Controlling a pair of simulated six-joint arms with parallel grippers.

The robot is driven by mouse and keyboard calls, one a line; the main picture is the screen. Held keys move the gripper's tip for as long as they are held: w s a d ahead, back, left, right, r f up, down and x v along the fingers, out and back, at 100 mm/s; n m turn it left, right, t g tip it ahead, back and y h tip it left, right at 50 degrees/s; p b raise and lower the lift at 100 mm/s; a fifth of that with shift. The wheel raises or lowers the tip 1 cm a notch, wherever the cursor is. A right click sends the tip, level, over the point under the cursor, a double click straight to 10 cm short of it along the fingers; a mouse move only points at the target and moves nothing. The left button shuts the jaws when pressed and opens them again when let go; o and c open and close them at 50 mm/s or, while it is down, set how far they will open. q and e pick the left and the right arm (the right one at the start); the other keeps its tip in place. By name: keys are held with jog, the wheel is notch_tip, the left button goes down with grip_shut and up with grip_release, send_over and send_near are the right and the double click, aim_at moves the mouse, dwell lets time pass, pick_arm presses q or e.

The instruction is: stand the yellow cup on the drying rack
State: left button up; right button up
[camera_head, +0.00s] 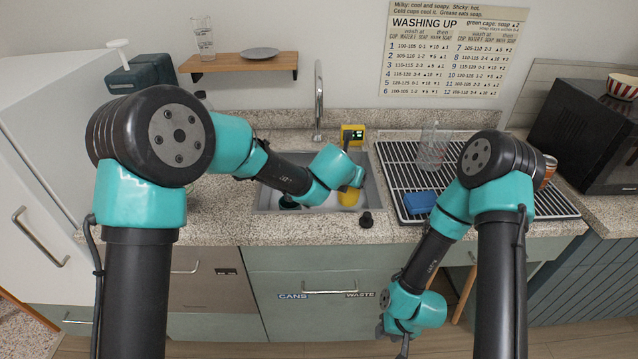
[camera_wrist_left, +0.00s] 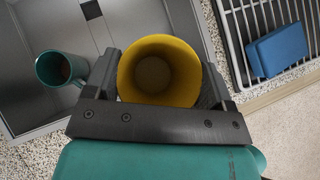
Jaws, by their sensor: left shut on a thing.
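The yellow cup (camera_head: 348,197) is at the sink, partly hidden behind my left wrist. In the left wrist view, the yellow cup (camera_wrist_left: 158,72) stands mouth toward the camera between the two fingers of my left gripper (camera_wrist_left: 160,88), which is shut on it. Its inside looks empty. The drying rack (camera_head: 397,163) lies on the counter to the right of the sink; its bars also show in the left wrist view (camera_wrist_left: 235,45). My right gripper (camera_head: 394,337) hangs low in front of the cabinets, away from the cup; its finger gap is not clear.
A blue sponge (camera_head: 419,203) lies on the rack's front left, and a clear glass (camera_head: 432,150) stands further back. A teal mug (camera_wrist_left: 60,68) is in the sink (camera_wrist_left: 35,105). A tall faucet (camera_head: 318,100) rises behind the sink. The rack's middle has free room.

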pick_arm(q)
jog(key=shift+a+r, duration=0.1)
jog(key=s+a+r+n+y, duration=0.1)
jog(key=s+a+r+n, duration=0.1)
jog(key=a, duration=0.9)
jog(key=s+a+r+n+y, duration=0.2)
jog(key=s+a+r, duration=0.2)
jog(key=a, duration=0.8)
jog(key=s+a+r+n+t+y, duration=0.1)
jog(key=s+a+r+n, duration=0.1)
jog(key=a, duration=1)
notch_tip(320, 180, up, 2)
jog(key=shift+s+r+y, duration=0.1)
jog(key=shift+s+y, duration=0.2)
jog(key=shift+s, duration=0.4)
